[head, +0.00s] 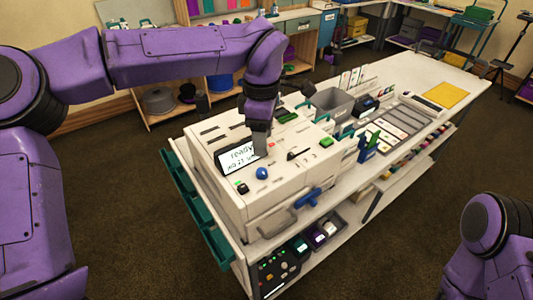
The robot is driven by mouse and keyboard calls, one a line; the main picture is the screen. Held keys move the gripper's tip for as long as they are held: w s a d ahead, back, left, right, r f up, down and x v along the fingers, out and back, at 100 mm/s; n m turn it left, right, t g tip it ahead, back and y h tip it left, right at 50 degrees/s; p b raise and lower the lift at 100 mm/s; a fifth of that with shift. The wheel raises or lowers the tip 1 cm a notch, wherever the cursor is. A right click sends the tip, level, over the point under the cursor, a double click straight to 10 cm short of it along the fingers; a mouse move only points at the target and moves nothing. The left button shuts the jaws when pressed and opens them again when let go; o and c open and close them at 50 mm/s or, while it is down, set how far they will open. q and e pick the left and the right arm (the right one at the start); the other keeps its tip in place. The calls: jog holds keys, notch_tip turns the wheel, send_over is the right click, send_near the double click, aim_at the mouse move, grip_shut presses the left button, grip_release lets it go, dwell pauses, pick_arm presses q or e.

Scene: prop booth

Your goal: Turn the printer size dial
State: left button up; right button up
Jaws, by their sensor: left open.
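The white printer (205,140) stands on the near end of the long white table. Its top has a tilted display (238,158), a round blue knob (262,173), a small dark control (242,188) and a green button (326,142). I cannot read which control is the size dial. My left gripper (261,150) points down just above the printer top, behind the blue knob and right of the display. It is open, and its fingers look empty. It hides part of the printer top. Only part of my right arm shows at bottom right; its gripper is out of view.
A blue lever (308,196) and a grey handle (277,221) stick out of the printer's front. A grey bin (334,103) and slotted trays (402,122) stand behind. A yellow sheet (445,95) lies farther back.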

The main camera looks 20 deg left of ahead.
pick_arm(q)
jog(key=p, duration=0.1)
send_over(261, 171)
jog(key=s, duration=0.1)
notch_tip(261, 171, down, 5)
jog(key=shift+s+r, duration=0.1)
jog(key=f, duration=0.1)
jog(key=w+f, duration=0.2)
jog(key=f, duration=0.1)
jog(key=shift+s+r, duration=0.2)
jog(key=shift+s, duration=0.2)
jog(key=shift+c, duration=0.3)
jog(key=shift+s, duration=0.1)
jog(key=c, duration=1)
pick_arm(e)
jog(key=shift+s+r, duration=0.85)
jog(key=shift+r, duration=0.1)
